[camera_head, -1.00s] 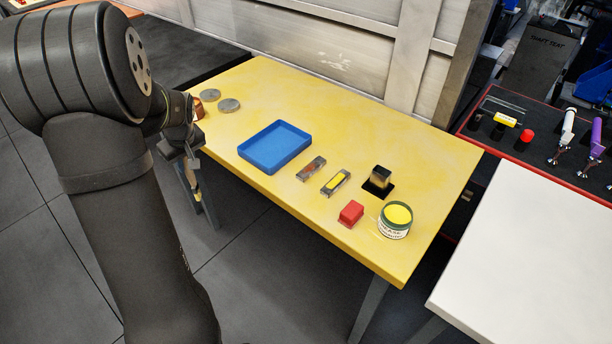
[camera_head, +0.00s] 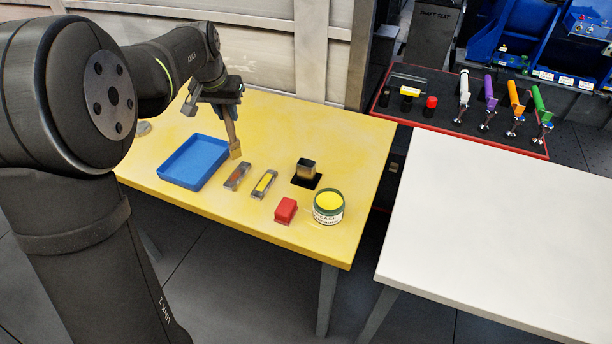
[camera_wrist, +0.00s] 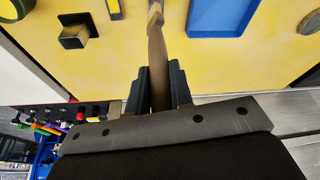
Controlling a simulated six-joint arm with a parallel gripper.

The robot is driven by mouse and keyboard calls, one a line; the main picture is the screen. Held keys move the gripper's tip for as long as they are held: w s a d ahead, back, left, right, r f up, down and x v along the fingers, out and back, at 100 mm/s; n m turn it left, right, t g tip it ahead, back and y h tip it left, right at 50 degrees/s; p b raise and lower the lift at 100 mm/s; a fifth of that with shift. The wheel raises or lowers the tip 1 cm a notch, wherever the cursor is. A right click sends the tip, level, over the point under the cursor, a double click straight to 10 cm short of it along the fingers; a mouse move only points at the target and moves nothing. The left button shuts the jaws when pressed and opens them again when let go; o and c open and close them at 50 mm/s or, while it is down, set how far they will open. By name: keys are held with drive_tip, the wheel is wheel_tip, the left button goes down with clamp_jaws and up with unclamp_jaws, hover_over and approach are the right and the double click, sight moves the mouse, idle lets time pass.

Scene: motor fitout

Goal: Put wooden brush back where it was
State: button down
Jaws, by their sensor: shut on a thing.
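The wooden brush (camera_head: 232,130) hangs from my gripper (camera_head: 222,97), its handle between the fingers and its light block-like end (camera_head: 236,150) pointing down. That end shows near the right edge of the blue tray, above the yellow table; I cannot tell whether it touches the table. In the wrist view my gripper (camera_wrist: 159,92) is shut on the brush handle (camera_wrist: 157,65), which runs away from the camera. A small dark open-topped holder (camera_head: 306,168) stands on a black square on the table, apart from the brush; it also shows in the wrist view (camera_wrist: 75,34).
The yellow table (camera_head: 335,140) holds a blue tray (camera_head: 195,162), two small grey blocks (camera_head: 237,176) (camera_head: 264,184), a red block (camera_head: 286,210) and a grease tin (camera_head: 328,206). A white table (camera_head: 480,210) is at right. Coloured-handled tools (camera_head: 515,97) stand behind it.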

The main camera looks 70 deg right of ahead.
drive_tip(key=s+d+r+m+g, duration=0.25)
drive_tip(key=s+m, duration=0.35)
drive_tip(key=s, duration=0.3)
drive_tip(key=s+d+r+m+g, duration=0.1)
drive_tip(key=s+d+m, duration=0.4)
drive_tip(key=s, duration=0.4)
wheel_tip(320, 180, down, 10)
drive_tip(key=m, duration=0.1)
drive_tip(key=shift+a+y, duration=0.4)
drive_tip(key=shift+f, duration=0.15)
drive_tip(key=c, duration=1.3)
unclamp_jaws()
drive_tip(key=v, duration=1.2)
drive_tip(key=shift+s, duration=0.1)
